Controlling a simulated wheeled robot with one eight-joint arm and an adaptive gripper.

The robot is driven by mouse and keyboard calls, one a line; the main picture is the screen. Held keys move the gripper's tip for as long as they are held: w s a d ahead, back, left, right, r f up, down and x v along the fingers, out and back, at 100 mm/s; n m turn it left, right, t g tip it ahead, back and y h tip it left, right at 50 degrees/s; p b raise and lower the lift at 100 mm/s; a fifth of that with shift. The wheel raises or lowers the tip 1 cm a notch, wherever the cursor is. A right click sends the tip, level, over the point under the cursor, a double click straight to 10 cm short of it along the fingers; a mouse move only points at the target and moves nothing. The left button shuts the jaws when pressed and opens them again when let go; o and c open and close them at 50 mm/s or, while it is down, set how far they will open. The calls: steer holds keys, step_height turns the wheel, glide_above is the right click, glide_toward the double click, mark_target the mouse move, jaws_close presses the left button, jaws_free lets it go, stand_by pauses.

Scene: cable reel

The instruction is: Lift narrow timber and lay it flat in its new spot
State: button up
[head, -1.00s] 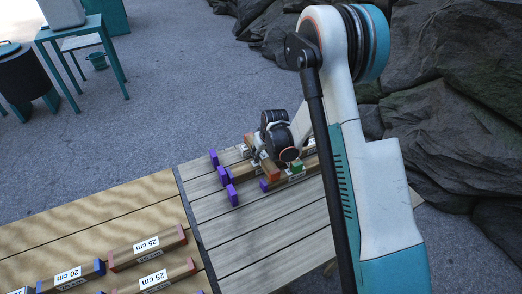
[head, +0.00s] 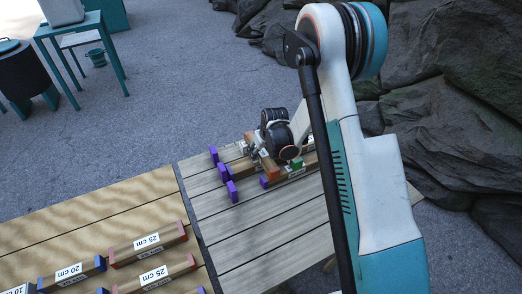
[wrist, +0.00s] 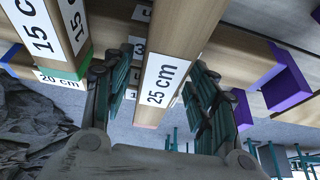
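A timber labelled 25 cm (wrist: 165,78) with a pinkish end runs between the two fingers of my gripper (wrist: 160,98) in the wrist view. The fingers stand on either side of it, and a small gap shows on the left side, so the gripper looks open around it. In the head view my gripper (head: 262,150) is low over the timbers on the grey slatted table (head: 250,235). An orange-ended timber (head: 270,169) shows just under it. A 15 cm timber with a green end (wrist: 55,45) lies beside the left finger. My arm hides part of the group.
Purple end pieces (head: 232,191) stand at the group's left side; one shows large in the wrist view (wrist: 285,82). Labelled timbers (head: 147,244) lie on the lighter wooden table (head: 95,218). The grey table's front part is bare. Dark rocks (head: 440,75) rise behind.

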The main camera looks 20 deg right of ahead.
steer(key=shift+r, duration=0.1)
steer(key=v, duration=1.1)
steer(key=shift+r, duration=0.4)
